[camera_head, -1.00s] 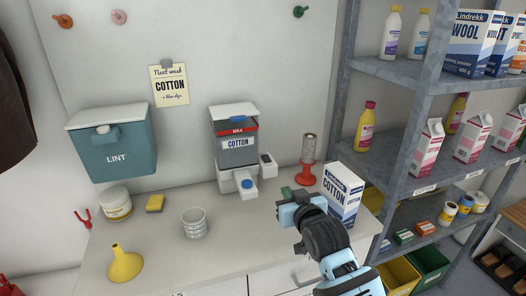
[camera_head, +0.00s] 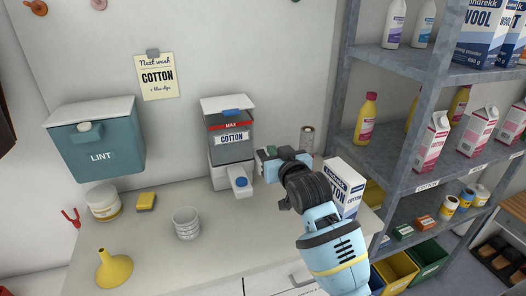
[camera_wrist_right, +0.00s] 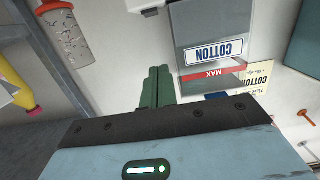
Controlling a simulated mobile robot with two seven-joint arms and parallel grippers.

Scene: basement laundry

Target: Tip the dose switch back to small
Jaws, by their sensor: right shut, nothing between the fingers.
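The detergent dispenser (camera_head: 232,150) stands against the back wall, with a grey hopper labelled COTTON, a red MAX band and a white base with a blue button (camera_head: 241,182). It also shows upside down in the right wrist view (camera_wrist_right: 220,22). My right gripper (camera_head: 264,152) is beside the dispenser's right side; its green fingers (camera_wrist_right: 160,86) are shut and empty. The dose switch at the dispenser's right side is hidden behind my gripper in the head view, so its tilt cannot be read. Whether the fingers touch it I cannot tell. My left gripper is out of view.
A COTTON box (camera_head: 343,184) stands right of my right arm, near the shelf rack (camera_head: 390,165). A cylinder (camera_head: 307,139) stands behind my gripper.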

